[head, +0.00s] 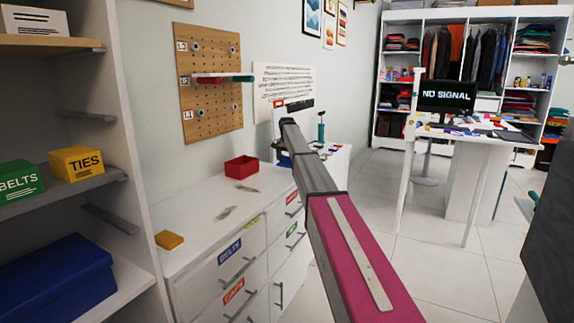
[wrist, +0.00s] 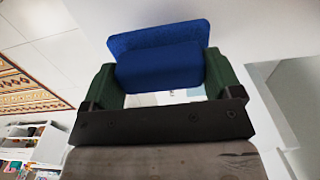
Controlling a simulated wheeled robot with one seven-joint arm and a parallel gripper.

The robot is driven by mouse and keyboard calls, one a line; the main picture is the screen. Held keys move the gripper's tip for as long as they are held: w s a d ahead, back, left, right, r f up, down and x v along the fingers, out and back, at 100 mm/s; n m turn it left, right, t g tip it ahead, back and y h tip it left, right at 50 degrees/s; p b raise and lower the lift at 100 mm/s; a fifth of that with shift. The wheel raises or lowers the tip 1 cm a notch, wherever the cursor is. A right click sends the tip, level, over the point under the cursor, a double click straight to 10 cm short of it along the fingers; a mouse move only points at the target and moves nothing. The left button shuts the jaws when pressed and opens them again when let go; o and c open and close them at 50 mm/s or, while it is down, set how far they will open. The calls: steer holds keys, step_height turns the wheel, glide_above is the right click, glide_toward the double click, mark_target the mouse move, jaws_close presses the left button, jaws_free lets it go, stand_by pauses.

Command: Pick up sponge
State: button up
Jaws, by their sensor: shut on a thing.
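My gripper (wrist: 160,68) fills the middle of the wrist view, with a dark green finger on each side. It is shut on a blue sponge-like block (wrist: 158,40), which has a rough, textured face and sits between the fingers, held off any surface that I can see. In the head view my arm reaches forward over the side of the white drawer unit (head: 205,262); the gripper and the blue block cannot be made out there. A small yellow-orange block (head: 169,239) lies on the near left corner of the drawer unit's top.
A red open box (head: 241,167) stands on the drawer unit below a pegboard (head: 208,80). Shelves at left hold a yellow TIES box (head: 77,162), a green BELTS box (head: 20,180) and a blue box (head: 52,280). A white table (head: 463,150) stands right; floor between is clear.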

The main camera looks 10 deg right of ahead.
steer(key=s+a+r, duration=0.8)
steer(key=shift+a, duration=0.25)
